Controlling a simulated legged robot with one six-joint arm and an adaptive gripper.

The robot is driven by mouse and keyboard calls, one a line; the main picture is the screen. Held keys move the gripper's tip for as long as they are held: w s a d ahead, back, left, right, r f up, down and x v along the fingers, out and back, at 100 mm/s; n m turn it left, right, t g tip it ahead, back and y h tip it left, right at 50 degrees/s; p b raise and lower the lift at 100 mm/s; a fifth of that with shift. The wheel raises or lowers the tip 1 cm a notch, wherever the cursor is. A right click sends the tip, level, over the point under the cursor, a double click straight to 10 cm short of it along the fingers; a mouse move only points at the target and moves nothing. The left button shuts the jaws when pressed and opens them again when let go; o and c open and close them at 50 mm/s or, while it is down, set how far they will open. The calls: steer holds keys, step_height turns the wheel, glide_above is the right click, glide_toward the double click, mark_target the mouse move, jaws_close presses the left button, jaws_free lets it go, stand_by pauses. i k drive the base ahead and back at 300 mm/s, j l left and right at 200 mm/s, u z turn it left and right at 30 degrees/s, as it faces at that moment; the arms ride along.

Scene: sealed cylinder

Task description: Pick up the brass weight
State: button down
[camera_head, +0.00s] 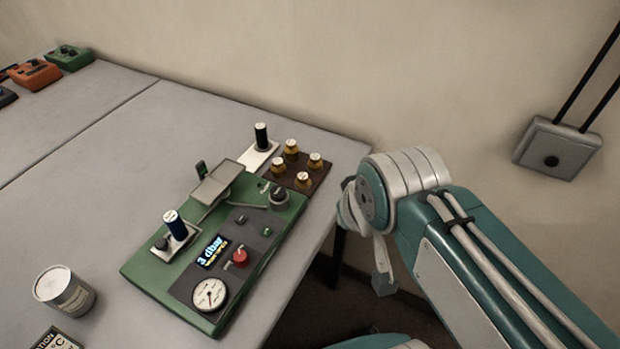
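Several brass weights stand on a small dark brown block at the table's right rear: a back one (291,147), a right one (315,161), a left one (278,167) and a front one (303,180). They have pale tops and look alike, so I cannot tell which one the task means. My arm is folded at the right, off the table edge. A grey part that appears to be my gripper (383,275) hangs below the arm joint, to the right of and apart from the weights. Its fingers are not clear, and I see nothing held.
A green apparatus panel (150,262) with a gauge (210,294), red knob and display lies left of the weights. A can (65,290) is front left. A wall box (556,148) is at right.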

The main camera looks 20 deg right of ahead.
mark_target(304, 181)
steer(key=i+l+u, duration=0.15)
steer(key=l+u, duration=0.15)
steer(key=i+l+u, duration=0.1)
steer(key=l+u, duration=0.2)
steer(key=i+l+u, duration=0.1)
steer(key=l+u, duration=0.2)
steer(key=l, duration=0.15)
